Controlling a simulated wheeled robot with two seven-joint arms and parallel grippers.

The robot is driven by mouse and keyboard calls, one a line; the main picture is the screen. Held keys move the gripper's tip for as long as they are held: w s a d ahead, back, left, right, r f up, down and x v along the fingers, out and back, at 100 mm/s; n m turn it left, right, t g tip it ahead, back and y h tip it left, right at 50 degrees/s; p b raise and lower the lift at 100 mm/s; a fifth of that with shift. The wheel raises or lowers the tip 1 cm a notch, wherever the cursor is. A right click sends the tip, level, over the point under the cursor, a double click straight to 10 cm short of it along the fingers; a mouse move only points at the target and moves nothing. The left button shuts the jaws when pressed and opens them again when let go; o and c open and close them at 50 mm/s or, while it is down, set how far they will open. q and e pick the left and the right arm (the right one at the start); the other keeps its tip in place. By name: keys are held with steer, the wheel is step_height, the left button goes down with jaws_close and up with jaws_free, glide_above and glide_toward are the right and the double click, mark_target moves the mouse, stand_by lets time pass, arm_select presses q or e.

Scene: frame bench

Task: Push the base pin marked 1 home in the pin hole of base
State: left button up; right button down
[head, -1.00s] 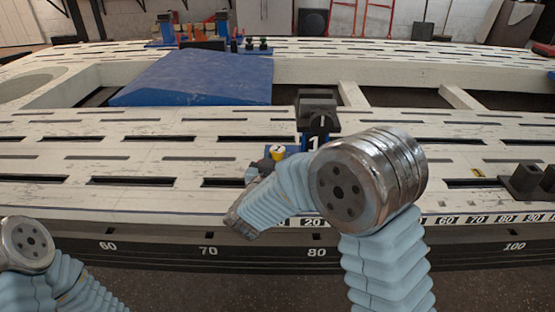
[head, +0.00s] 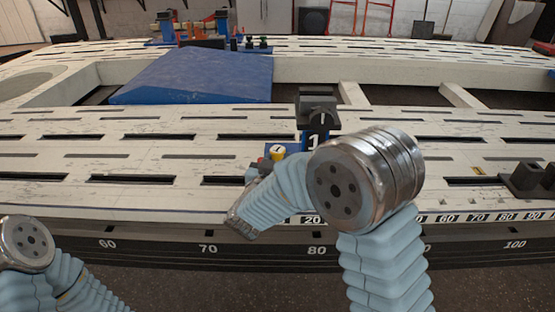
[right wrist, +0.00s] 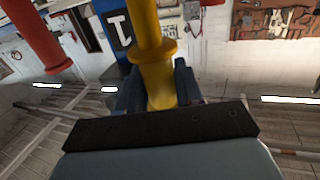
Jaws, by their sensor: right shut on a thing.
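A yellow pin (head: 277,152) with a small dark mark on its top stands at the front of a blue block (head: 297,148), left of a white "1" plate (head: 313,141). My right gripper (head: 265,166) is low beside the pin, partly behind my own arm. In the right wrist view, my right gripper (right wrist: 160,88) has dark blue fingers shut on the yellow pin (right wrist: 158,60), below its flange. The "1" plate (right wrist: 118,30) is just left of it. The pin hole and the pin's depth in it are hidden. My left gripper is out of view.
A dark clamp-like block (head: 318,105) stands behind the "1" plate. A blue wedge (head: 195,80) lies on the slotted white bench (head: 150,145). A dark bracket (head: 527,180) sits at right. A red flanged cylinder (right wrist: 38,35) shows in the right wrist view.

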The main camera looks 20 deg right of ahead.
steer(key=shift+f+b, duration=2.55)
steer(key=shift+f, duration=1.05)
steer(key=c, duration=0.7)
jaws_free()
steer(key=shift+o, duration=0.2)
steer(key=p+v, duration=0.2)
steer(key=v, duration=1.1)
steer(key=shift+s+a, duration=0.2)
steer(key=shift+s, duration=0.15)
